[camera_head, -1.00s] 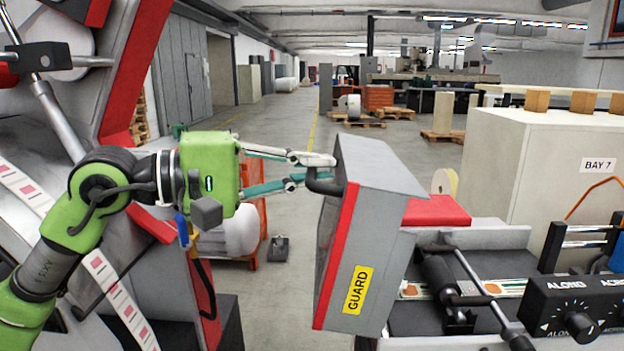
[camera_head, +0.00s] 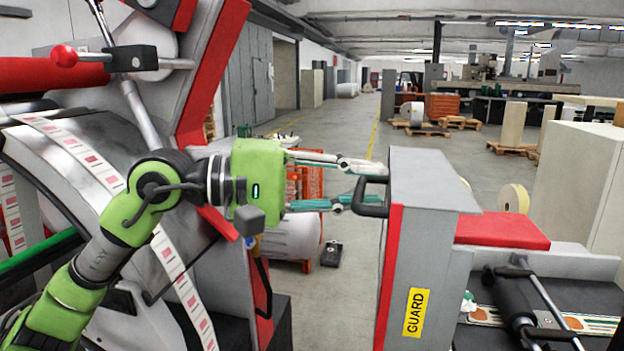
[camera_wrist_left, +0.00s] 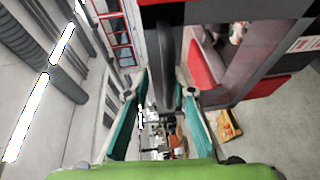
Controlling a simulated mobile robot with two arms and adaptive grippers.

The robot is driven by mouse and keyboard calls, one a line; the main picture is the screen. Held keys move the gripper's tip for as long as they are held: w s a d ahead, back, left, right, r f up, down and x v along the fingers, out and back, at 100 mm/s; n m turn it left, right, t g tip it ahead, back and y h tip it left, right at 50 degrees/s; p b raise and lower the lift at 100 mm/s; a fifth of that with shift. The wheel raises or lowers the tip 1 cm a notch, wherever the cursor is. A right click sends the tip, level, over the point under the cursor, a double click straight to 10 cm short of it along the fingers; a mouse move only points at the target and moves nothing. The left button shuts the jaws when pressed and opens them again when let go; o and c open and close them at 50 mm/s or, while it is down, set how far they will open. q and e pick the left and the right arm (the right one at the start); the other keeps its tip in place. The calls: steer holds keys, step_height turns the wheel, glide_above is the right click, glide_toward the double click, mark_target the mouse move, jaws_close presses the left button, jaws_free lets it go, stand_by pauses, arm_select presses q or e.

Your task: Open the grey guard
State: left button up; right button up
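The grey guard (camera_head: 432,260) is a boxy cover with a red edge strip and a yellow GUARD label, right of centre in the head view. Its dark bar handle (camera_head: 372,198) sticks out on the left side. It also shows as a dark bar in the wrist view (camera_wrist_left: 166,60). My left gripper (camera_head: 362,183) reaches in from the left, its fingertips at the handle. In the wrist view my left gripper (camera_wrist_left: 161,100) has its fingers spread, with the handle between them. Contact with the handle is not clear. My right gripper is not in view.
A red block (camera_head: 502,231) and a black roller (camera_head: 515,300) lie right of the guard. The machine's label web (camera_head: 180,280) and red frame stand at left, near my arm.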

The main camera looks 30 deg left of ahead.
arm_select(q)
steer(key=v, duration=0.9)
steer(key=shift+s+r, duration=0.35)
steer(key=shift+s, duration=0.05)
steer(key=shift+w, duration=0.15)
